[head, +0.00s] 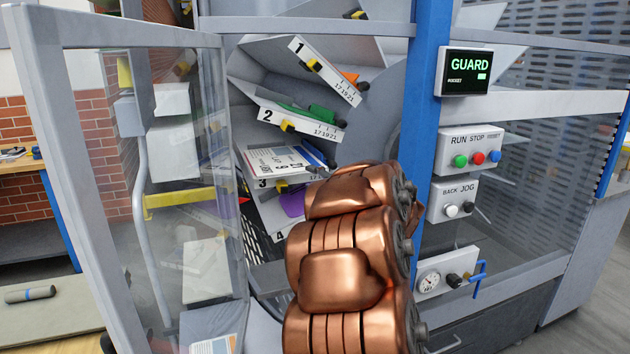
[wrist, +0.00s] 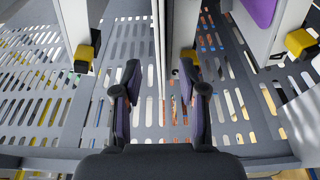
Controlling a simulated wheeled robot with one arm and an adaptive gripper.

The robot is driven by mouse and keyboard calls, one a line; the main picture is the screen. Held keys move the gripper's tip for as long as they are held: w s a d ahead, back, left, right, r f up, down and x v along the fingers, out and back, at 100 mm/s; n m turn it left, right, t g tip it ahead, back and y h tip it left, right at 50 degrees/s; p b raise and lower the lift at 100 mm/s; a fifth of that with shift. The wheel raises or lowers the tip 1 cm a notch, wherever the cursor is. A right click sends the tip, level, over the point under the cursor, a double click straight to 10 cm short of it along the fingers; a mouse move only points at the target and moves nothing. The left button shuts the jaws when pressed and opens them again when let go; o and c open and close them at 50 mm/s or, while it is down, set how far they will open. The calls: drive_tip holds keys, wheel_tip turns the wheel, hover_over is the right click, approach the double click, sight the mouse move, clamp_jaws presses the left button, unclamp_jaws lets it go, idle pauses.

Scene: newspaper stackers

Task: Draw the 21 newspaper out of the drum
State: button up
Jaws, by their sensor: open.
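The drum (head: 256,85) stands behind the open clear door in the head view, with numbered pockets 1 to 4 fanned down its face. A newspaper (head: 275,158) with a printed front lies in pocket 3 (head: 262,184). I cannot read 21 as its number; 17, 19 and 21 show as scale marks on the pocket edges. In the wrist view my gripper (wrist: 160,72) is open, its two dark fingers apart. A thin pale upright edge (wrist: 158,40) lies between the fingers; I cannot tell whether it is paper or pocket wall. My copper arm hides the gripper in the head view.
The open clear door (head: 135,200) stands left of the drum. A blue post (head: 427,110) with a GUARD display (head: 467,72) and button boxes (head: 470,145) stands right. Yellow clips (wrist: 84,58) sit on panels beside the fingers, above a slotted grey floor (wrist: 50,100).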

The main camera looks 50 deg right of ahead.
sight(299, 169)
drive_tip(key=shift+p+x, duration=0.95)
drive_tip(key=shift+x, duration=2.85)
clamp_jaws()
drive_tip(key=shift+r, duration=0.1)
drive_tip(key=shift+r, duration=0.4)
drive_tip(key=shift+s, duration=0.1)
